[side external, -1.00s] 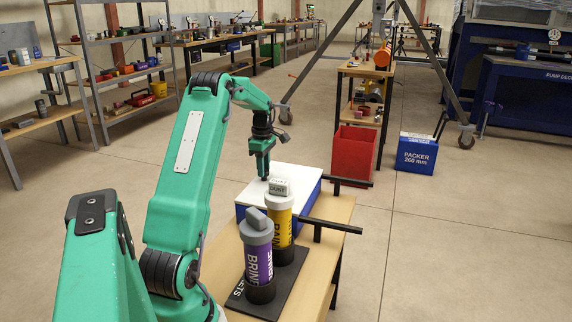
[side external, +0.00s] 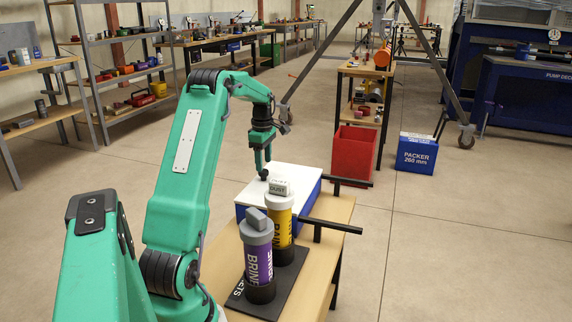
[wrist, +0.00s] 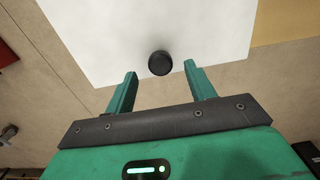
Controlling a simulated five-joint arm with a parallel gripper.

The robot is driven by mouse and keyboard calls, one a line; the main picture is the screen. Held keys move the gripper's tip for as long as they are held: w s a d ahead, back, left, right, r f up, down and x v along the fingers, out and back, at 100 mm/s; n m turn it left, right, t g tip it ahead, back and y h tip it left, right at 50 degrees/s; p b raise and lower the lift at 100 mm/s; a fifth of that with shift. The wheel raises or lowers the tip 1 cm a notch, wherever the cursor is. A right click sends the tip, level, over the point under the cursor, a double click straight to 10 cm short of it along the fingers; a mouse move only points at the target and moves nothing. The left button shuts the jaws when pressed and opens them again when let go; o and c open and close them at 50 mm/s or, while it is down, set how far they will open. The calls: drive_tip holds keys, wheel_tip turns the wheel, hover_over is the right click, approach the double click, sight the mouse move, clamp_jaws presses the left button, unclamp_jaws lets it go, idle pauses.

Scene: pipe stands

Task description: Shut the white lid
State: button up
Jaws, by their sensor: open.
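The white lid (side external: 303,178) is a flat panel on top of a blue box (side external: 310,199) at the far end of the bench. Whether any gap remains under the lid cannot be told. In the wrist view the lid (wrist: 110,35) fills the upper middle, with a round black knob (wrist: 160,63) near its lower edge. My gripper (side external: 264,172) is over the lid's left part, pointing down. In the wrist view my gripper (wrist: 160,69) is open, and the knob appears between and just beyond its fingertips. Contact with the knob cannot be seen.
A purple canister (side external: 257,246) and a yellow canister (side external: 279,218) stand upright on a black mat (side external: 288,282) in front of the box. Two black bars (side external: 335,227) (side external: 350,182) stick out at the bench's right side. A red bin (side external: 353,151) stands beyond.

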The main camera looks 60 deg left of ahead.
drive_tip(key=shift+r, duration=2.2)
drive_tip(key=shift+w+d+r, duration=0.1)
drive_tip(key=shift+d+r, duration=0.05)
drive_tip(key=shift+d, duration=0.05)
drive_tip(key=d+r+m+t, duration=0.1)
drive_tip(key=d+r+m, duration=0.25)
drive_tip(key=d, duration=0.45)
drive_tip(key=d+r+m+t+y, duration=0.1)
drive_tip(key=d+r+m, duration=0.3)
drive_tip(key=d, duration=0.5)
drive_tip(key=d+r+m+t, duration=0.1)
drive_tip(key=d+r+m, duration=0.1)
drive_tip(key=d+m, duration=0.5)
drive_tip(key=s+d+f+m+t, duration=0.1)
drive_tip(key=s+d+f+m, duration=0.1)
drive_tip(key=s+d+m, duration=0.4)
drive_tip(key=s+d+f+m+t+h, duration=0.1)
drive_tip(key=s+d+m, duration=0.5)
drive_tip(key=d, duration=0.6)
drive_tip(key=shift+d+f+t, duration=0.3)
drive_tip(key=shift+f, duration=0.05)
